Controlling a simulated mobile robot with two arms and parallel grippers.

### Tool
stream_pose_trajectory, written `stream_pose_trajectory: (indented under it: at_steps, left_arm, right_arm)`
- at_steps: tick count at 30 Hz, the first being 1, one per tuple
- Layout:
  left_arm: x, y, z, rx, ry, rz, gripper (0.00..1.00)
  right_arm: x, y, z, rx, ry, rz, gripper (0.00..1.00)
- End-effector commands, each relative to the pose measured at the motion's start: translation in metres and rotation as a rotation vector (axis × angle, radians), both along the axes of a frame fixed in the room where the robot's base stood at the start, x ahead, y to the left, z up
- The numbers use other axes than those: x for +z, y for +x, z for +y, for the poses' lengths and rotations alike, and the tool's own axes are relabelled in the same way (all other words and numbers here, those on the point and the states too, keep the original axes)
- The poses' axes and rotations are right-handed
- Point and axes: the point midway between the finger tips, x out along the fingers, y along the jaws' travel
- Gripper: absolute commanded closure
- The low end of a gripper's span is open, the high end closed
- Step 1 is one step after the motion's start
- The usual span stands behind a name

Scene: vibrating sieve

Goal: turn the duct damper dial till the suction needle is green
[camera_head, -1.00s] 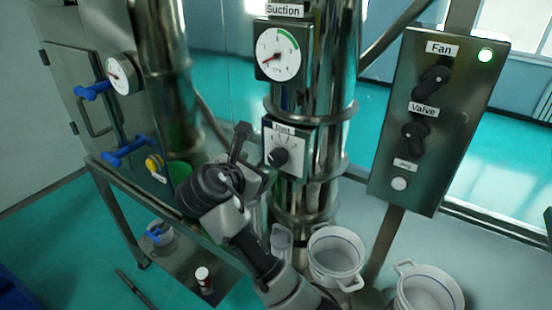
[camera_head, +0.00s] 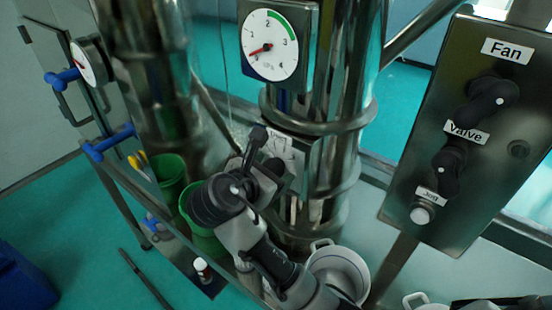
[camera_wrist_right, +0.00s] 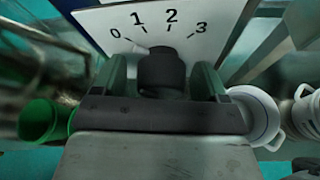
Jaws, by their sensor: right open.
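The suction gauge (camera_head: 270,45) is on the steel duct. Its red needle points to the lower left, and its green arc is at the upper right, so the needle is outside the green. The duct damper plate (camera_head: 279,145) is below it, mostly hidden by my right gripper (camera_head: 265,158). In the right wrist view the black dial knob (camera_wrist_right: 161,72) stands between my two open fingers, below a scale (camera_wrist_right: 155,20) from 0 to 3. Whether the fingers touch the knob I cannot tell. My left gripper is out of view.
A control panel (camera_head: 470,130) with fan and valve knobs stands to the right. A white pot (camera_head: 338,265) is below the duct. Green containers (camera_head: 168,177) and a steel cabinet with blue handles (camera_head: 108,143) are on the left.

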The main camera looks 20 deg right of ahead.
Motion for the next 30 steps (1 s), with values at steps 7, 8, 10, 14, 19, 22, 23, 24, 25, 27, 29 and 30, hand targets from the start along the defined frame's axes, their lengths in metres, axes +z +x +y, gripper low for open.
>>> stream_pose_trajectory:
  at_steps: [7, 8, 10, 14, 19, 22, 23, 24, 25, 27, 29, 30]
  left_arm:
    - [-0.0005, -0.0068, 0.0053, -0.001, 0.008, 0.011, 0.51]
    - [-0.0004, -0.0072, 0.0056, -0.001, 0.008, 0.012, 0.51]
    - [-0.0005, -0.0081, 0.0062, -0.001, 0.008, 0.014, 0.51]
    - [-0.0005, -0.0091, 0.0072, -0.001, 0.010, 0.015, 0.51]
    - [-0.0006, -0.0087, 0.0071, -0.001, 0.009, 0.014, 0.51]
    - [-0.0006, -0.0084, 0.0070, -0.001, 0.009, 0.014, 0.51]
    - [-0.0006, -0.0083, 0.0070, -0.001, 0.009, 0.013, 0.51]
    - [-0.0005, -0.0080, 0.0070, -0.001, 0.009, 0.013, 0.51]
    - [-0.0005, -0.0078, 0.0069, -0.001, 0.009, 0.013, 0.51]
    - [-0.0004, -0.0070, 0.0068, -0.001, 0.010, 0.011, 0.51]
    - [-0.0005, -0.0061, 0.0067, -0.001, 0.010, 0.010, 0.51]
    - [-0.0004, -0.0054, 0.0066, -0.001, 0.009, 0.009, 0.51]
  right_arm:
    - [-0.0009, -0.0016, 0.0003, 0.000, 0.001, -0.001, 0.27]
    - [-0.0009, -0.0016, 0.0003, 0.000, 0.001, -0.001, 0.27]
    - [-0.0009, -0.0015, 0.0002, -0.001, 0.001, 0.000, 0.30]
    - [-0.0008, -0.0014, 0.0002, -0.001, 0.001, 0.000, 0.50]
    - [-0.0009, -0.0013, -0.0001, -0.001, 0.001, 0.000, 0.76]
    - [-0.0010, -0.0012, -0.0002, -0.002, 0.001, -0.001, 0.76]
    - [-0.0010, -0.0013, -0.0002, -0.002, 0.003, -0.004, 0.76]
    - [-0.0010, -0.0013, -0.0002, -0.002, 0.006, -0.008, 0.76]
    - [-0.0012, -0.0014, -0.0002, -0.002, 0.009, -0.013, 0.76]
    - [-0.0011, -0.0015, -0.0005, -0.002, 0.019, -0.028, 0.76]
    - [-0.0010, -0.0014, -0.0004, -0.002, 0.032, -0.049, 0.76]
    - [-0.0010, -0.0013, -0.0006, -0.002, 0.042, -0.065, 0.76]
